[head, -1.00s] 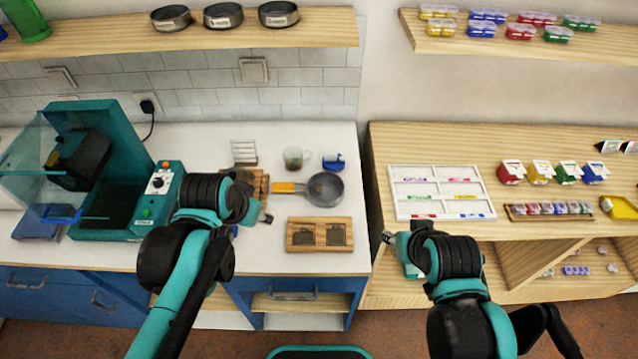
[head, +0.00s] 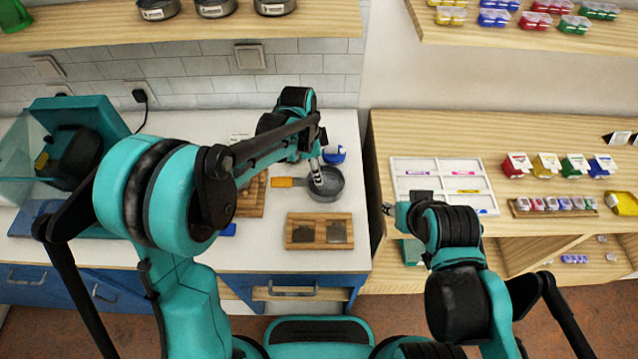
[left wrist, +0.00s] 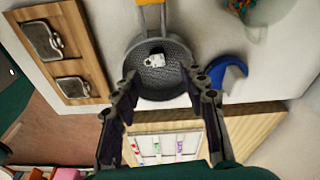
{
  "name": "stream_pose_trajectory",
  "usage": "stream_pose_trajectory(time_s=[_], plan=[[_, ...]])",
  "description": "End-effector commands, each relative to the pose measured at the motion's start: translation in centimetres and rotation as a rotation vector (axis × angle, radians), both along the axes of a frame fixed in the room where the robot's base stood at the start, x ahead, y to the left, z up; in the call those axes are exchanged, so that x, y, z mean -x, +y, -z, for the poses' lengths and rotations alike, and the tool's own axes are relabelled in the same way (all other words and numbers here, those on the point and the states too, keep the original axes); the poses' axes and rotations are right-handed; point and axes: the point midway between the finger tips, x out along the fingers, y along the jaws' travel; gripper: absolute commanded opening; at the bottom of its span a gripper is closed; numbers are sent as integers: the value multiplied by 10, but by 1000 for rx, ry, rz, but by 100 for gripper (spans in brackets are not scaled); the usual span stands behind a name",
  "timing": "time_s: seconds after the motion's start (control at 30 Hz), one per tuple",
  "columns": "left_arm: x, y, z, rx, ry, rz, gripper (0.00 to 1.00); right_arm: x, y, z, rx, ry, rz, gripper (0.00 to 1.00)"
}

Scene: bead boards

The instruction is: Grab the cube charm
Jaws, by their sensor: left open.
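The cube charm (left wrist: 155,60), small and whitish with dark marks, lies inside the grey round pan (left wrist: 140,84) in the left wrist view. In the head view the pan (head: 338,192) stands on the white counter, and the charm cannot be made out there. My left gripper (head: 316,178) is over the pan; in the left wrist view its two fingers (left wrist: 160,92) are spread apart with nothing between them, apart from the charm. My right gripper (head: 390,210) is by the wooden shelf unit, and its fingers are too small to judge.
A wooden board with two dark plates (head: 320,244) lies in front of the pan. A blue object (head: 335,156) sits behind it. The pan's orange handle (head: 288,182) points left. A white sorting tray (head: 440,166) lies on the wooden unit at right.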

Motion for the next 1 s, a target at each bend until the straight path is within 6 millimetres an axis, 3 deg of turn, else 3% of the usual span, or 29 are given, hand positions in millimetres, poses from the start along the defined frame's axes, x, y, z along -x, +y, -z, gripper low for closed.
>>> stream_pose_trajectory(time_s=[0.37, 0.6, 0.63, 0.8, 1.0], plan=[[2, -5, 50, 0, -1, -2, 43, 0, 0, 21, 0, 0, 0, 40], [2, -5, 52, 0, -2, -3, 43, 0, 0, 20, 0, 0, 0, 40], [2, -5, 52, 0, -2, -3, 40, 0, 0, 20, 0, 0, 0, 40], [2, -5, 52, 0, -2, -3, 0, 0, 0, 20, 0, 0, 0, 40], [2, -5, 52, 0, -2, -3, 0, 0, 0, 20, 0, 0, 0, 40]])
